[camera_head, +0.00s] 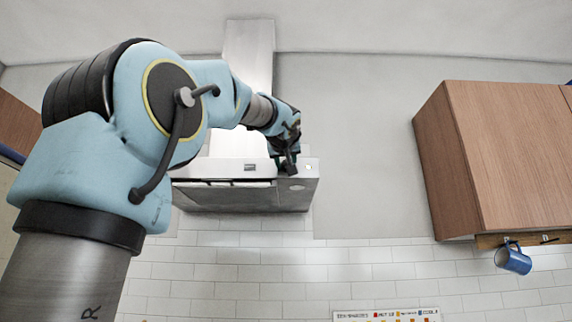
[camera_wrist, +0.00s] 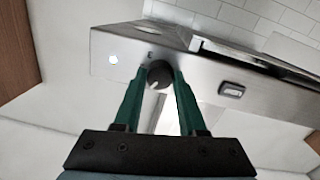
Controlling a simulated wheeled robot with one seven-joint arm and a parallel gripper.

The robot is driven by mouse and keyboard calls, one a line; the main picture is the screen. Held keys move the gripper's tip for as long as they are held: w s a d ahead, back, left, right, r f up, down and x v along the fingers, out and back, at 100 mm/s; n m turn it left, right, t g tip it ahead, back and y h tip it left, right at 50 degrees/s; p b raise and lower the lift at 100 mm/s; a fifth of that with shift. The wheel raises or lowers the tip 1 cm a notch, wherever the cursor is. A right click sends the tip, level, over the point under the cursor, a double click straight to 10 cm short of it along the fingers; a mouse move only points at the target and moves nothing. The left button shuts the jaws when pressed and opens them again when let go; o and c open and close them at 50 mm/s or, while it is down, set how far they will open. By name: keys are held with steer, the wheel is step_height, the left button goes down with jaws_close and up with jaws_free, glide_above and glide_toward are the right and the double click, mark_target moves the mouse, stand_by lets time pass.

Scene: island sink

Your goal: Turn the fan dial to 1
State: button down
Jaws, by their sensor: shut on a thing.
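The range hood (camera_head: 240,195) is steel and hangs on the back wall, with its chimney going up to the ceiling. In the wrist view the hood's front panel (camera_wrist: 205,85) carries a round dark fan dial (camera_wrist: 159,76) with a pale pointer mark. My gripper (camera_wrist: 160,72) has its two green fingers on either side of the dial and is shut on it. In the head view my gripper (camera_head: 287,168) is at the right part of the hood front, and the dial is hard to make out there.
A lit round light (camera_wrist: 113,60) and a small rectangular switch (camera_wrist: 231,89) sit on the panel either side of the dial. A wooden cabinet (camera_head: 500,155) hangs at the right, with a blue mug (camera_head: 513,260) below it. The wall between hood and cabinet is bare.

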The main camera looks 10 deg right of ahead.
steer(key=shift+m, duration=1.3)
steer(key=shift+c, duration=2.3)
jaws_free()
steer(key=shift+s, duration=0.1)
steer(key=b+v, duration=0.3)
steer(key=v, duration=0.7)
steer(key=shift+s+b, duration=0.3)
steer(key=shift+b, duration=0.05)
steer(key=shift+a+r, duration=0.1)
steer(key=shift+r, duration=0.05)
